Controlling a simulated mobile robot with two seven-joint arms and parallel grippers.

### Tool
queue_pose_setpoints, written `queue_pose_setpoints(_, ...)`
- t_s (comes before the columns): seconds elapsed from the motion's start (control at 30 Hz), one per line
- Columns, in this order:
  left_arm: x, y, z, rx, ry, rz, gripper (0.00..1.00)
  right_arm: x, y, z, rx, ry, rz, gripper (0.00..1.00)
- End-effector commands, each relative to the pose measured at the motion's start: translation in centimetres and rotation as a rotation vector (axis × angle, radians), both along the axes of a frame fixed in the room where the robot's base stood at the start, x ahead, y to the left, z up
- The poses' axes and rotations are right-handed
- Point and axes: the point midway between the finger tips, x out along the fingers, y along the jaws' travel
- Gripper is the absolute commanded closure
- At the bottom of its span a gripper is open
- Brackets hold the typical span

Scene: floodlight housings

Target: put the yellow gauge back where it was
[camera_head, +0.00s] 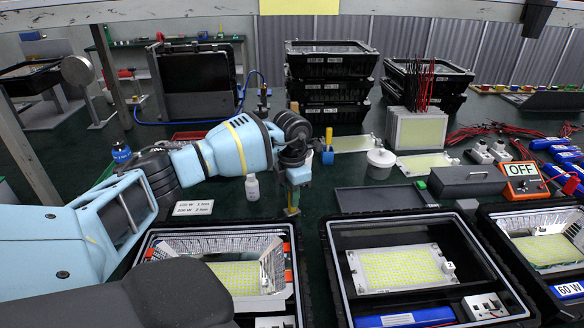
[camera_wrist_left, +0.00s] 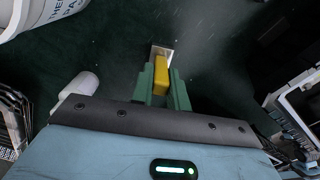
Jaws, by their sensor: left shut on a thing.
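My left gripper (camera_head: 293,198) points down over the dark green bench, just behind the gap between two front housings. It also shows in the left wrist view (camera_wrist_left: 161,93), where its green fingers are shut on the yellow gauge (camera_wrist_left: 161,74). A pale flat piece shows at the gauge's far end. In the head view only a small yellow bit of the gauge (camera_head: 292,210) shows below the fingers. I cannot tell whether the gauge touches the bench. My right gripper is not in view.
Open floodlight housings stand in front, at left (camera_head: 285,312), middle (camera_head: 334,262) and right (camera_head: 489,216). A white bottle (camera_head: 252,187), a label card (camera_head: 193,208), a white tub (camera_head: 380,160) and a dark tray (camera_head: 385,198) surround the gripper. Stacked housings (camera_head: 330,90) stand behind.

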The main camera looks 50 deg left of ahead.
Motion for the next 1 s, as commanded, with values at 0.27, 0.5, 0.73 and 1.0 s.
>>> queue_pose_setpoints(0.27,0.0,0.0,-0.2,0.0,0.001,0.0,0.62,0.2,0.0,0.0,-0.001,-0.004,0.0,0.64)
queue_pose_setpoints(0.5,0.0,0.0,-0.1,0.0,0.0,0.0,0.62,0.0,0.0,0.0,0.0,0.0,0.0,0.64)
queue_pose_setpoints(0.73,0.1,0.0,2.3,0.0,-0.003,0.001,0.62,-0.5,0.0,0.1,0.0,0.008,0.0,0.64)
queue_pose_setpoints(1.0,0.1,0.0,7.8,0.001,-0.005,0.0,0.62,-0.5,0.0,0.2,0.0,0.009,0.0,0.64)
